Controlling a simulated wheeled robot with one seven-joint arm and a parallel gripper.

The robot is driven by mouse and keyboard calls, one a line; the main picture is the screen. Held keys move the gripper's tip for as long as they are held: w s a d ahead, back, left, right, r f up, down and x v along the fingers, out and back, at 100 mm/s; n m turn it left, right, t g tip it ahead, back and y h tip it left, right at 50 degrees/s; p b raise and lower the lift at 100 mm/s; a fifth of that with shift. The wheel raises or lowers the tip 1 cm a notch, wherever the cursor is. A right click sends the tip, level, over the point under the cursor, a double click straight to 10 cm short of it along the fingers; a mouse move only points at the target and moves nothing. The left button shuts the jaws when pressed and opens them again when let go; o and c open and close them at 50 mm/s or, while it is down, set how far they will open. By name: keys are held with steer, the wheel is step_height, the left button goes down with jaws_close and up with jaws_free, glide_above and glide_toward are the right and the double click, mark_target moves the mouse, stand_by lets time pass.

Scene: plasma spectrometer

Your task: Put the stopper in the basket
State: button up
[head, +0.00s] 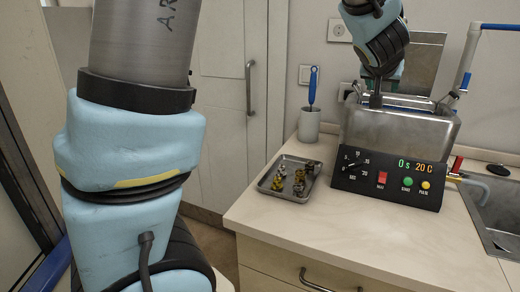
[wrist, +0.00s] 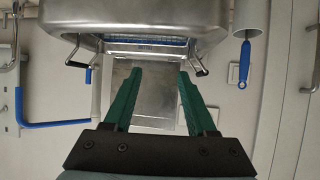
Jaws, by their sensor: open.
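My gripper (wrist: 160,85) is open, its two green fingers apart with nothing held between them in the wrist view. In the head view my gripper (head: 377,92) hangs over the steel bath (head: 400,135), pointing down at its left part. The basket appears to sit inside the bath; its dark handles show at the rim, one at the right (head: 450,97), and again in the wrist view (wrist: 198,66). The basket's inside is mostly hidden. I cannot tell for certain which object is the stopper; a flat black disc (head: 498,169) lies beside the sink.
A metal tray (head: 306,190) of small metal and yellow parts lies on the counter (head: 300,235). A grey cup (head: 309,125) holds a blue-handled tool. The bath's control panel (head: 387,185) faces front. The sink (head: 495,215) is at the right. The front counter is clear.

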steer(key=w+a+f+n+g+y, duration=0.1)
steer(key=a+f+g+y, duration=0.1)
steer(key=a+f, duration=0.6)
steer(key=w+a+f+n+g+y, duration=0.1)
steer(key=a+f, duration=0.2)
steer(key=a, duration=0.9)
steer(key=s+a+f+n+g+y, duration=0.1)
steer(key=s+a+f, duration=0.2)
steer(key=a, duration=0.4)
steer(key=s+a+f+n+g+y, duration=0.1)
steer(key=s+a+f+g, duration=0.1)
steer(key=s+a, duration=0.3)
steer(key=s+a+f+n+g+y, duration=0.2)
steer(key=s+a+f, duration=0.1)
steer(key=a, duration=0.6)
steer(key=shift+s+f, duration=0.3)
steer(key=shift+s, duration=0.5)
